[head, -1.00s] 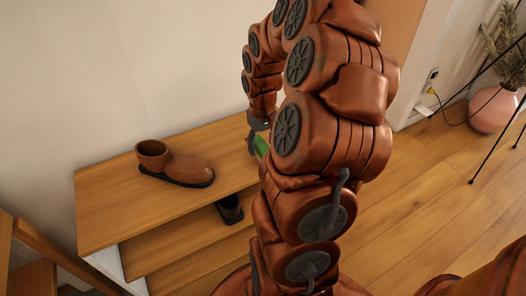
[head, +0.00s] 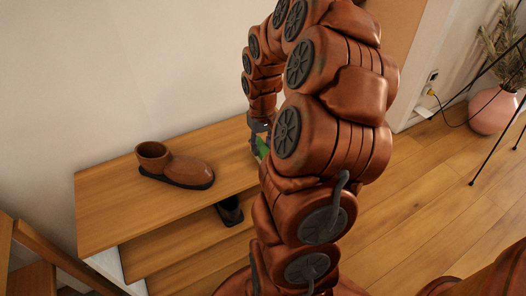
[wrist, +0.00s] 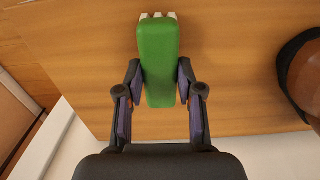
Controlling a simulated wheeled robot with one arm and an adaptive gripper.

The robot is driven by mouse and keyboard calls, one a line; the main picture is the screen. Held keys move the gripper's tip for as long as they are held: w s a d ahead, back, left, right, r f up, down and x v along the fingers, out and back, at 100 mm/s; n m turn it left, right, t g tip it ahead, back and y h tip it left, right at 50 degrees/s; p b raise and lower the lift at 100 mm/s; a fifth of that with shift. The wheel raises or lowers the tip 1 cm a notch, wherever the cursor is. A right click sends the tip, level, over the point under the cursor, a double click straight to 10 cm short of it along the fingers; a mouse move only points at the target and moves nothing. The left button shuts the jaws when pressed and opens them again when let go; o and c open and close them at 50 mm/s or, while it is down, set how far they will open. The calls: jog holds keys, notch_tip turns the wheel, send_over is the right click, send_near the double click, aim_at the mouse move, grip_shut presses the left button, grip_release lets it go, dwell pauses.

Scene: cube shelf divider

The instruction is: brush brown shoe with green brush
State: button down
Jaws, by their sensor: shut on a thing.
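The brown shoe (head: 176,168) is an ankle boot with a dark sole, upright on the top board of the wooden shelf (head: 110,212). Part of it shows at the right edge of the wrist view (wrist: 304,75). The green brush (wrist: 158,60) has a green block body with pale bristles at its far end. My gripper (wrist: 160,85) is shut on the brush, one finger on each side. In the head view the brush (head: 263,148) is mostly hidden behind my arm, to the right of the shoe and apart from it.
A dark shoe (head: 229,211) stands on a lower board, partly shaded. The top board is clear around the brown shoe. A wall runs behind the shelf. A pink vase (head: 494,109) with dry stems and thin black legs (head: 497,135) stand at the right.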

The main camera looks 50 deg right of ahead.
aim_at(263, 147)
dwell(0.3)
jog(key=shift+r+p, duration=0.95)
jog(key=shift+r, duration=1.6)
